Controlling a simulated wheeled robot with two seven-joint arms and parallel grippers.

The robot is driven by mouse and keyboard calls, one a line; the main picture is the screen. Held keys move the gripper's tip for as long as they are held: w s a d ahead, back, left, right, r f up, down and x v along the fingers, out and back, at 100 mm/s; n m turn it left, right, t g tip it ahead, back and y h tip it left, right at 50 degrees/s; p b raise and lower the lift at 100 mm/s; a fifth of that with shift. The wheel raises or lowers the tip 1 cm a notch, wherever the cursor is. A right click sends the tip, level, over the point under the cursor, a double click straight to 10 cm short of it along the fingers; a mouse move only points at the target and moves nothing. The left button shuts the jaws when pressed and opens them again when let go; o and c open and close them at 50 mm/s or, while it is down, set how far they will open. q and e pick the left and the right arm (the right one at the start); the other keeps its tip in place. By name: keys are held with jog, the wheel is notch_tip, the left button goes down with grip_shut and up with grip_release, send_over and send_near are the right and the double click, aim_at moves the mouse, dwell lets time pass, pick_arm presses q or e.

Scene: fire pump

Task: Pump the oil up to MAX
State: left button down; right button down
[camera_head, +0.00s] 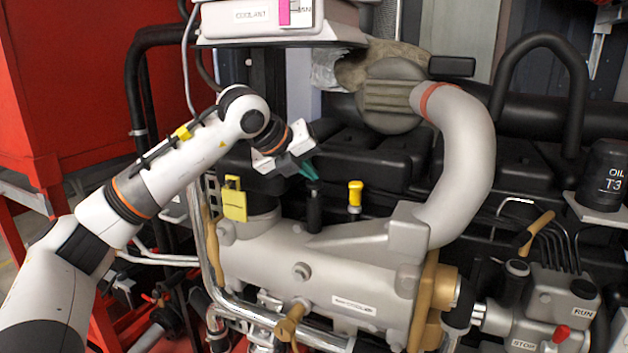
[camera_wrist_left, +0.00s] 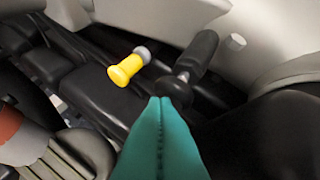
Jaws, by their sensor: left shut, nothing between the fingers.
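My left gripper (camera_head: 310,172) is shut and empty. Its teal fingertips hang just above a black upright cylinder with a knob (camera_head: 314,205) on the engine. In the left wrist view the shut fingertips (camera_wrist_left: 160,101) appear right at the round black knob (camera_wrist_left: 174,88); I cannot tell whether they touch it. A yellow-capped plug (camera_head: 355,194) stands upright just right of the cylinder, and it also shows in the left wrist view (camera_wrist_left: 125,69). A black container labelled OIL T3 (camera_head: 606,168) stands on a bracket at the right. No oil level mark is readable. My right gripper is out of view.
A white COOLANT tank (camera_head: 270,22) with a pink gauge hangs above the arm. A thick grey pipe (camera_head: 468,160) curves down right of the plugs. A yellow padlock (camera_head: 234,200) sits left of the cylinder. A box with RUN and STOP labels (camera_head: 560,300) is at lower right.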

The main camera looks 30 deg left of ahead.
pick_arm(q)
jog(key=shift+s+d+f+b, duration=0.1)
jog(key=shift+f+b, duration=0.2)
jog(key=shift+f, duration=0.75)
jog(key=shift+r, duration=0.1)
jog(key=shift+w+r+p, duration=0.25)
jog(key=shift+r+p, duration=0.6)
jog(key=shift+r, duration=0.05)
jog(key=shift+w+a, duration=0.2)
jog(key=shift+r, duration=0.1)
